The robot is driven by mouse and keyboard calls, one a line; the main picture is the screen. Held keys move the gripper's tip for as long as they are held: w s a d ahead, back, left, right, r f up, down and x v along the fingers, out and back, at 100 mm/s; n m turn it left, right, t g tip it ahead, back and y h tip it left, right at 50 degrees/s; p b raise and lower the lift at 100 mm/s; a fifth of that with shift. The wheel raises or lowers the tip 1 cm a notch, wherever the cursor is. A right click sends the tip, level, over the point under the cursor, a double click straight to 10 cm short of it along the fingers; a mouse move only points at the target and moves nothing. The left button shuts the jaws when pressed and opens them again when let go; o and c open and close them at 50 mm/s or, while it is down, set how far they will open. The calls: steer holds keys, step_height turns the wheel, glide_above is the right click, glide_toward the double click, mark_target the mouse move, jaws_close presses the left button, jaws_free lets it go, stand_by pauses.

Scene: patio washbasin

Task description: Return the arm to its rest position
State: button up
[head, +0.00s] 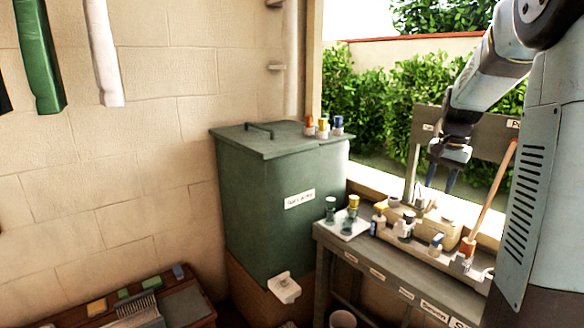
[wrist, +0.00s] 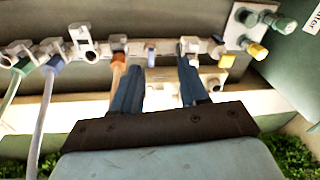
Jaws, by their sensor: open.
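My gripper (head: 440,182) hangs from my arm at the upper right of the head view, fingers pointing down. It is above the back of the grey bench (head: 352,249). In the wrist view my gripper (wrist: 161,66) shows two dark blue fingers spread apart with nothing held between them. Beyond the fingertips is a pale rack (wrist: 104,49) of small fittings on the bench. How far the tips are above it is hard to tell.
A wooden-handled tool (head: 490,196) leans against the bench back, right of my gripper. Small bottles stand on a white tray (head: 346,232). A green tank (head: 270,200) with capped bottles on its lid stands left. A hedge lies behind.

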steer(key=s+a+r+n+t, duration=0.1)
steer(key=s+a+n, duration=0.1)
steer(key=s+a, duration=0.3)
steer(key=s+a+r+n+t, duration=0.1)
steer(key=s+a+n, duration=0.2)
steer(key=s, duration=1)
steer(key=s+a+r+n+t, duration=0.2)
steer(key=s+a+n, duration=0.1)
steer(key=s+a, duration=0.5)
steer(key=shift+s, duration=0.55)
steer(key=shift+r, duration=0.1)
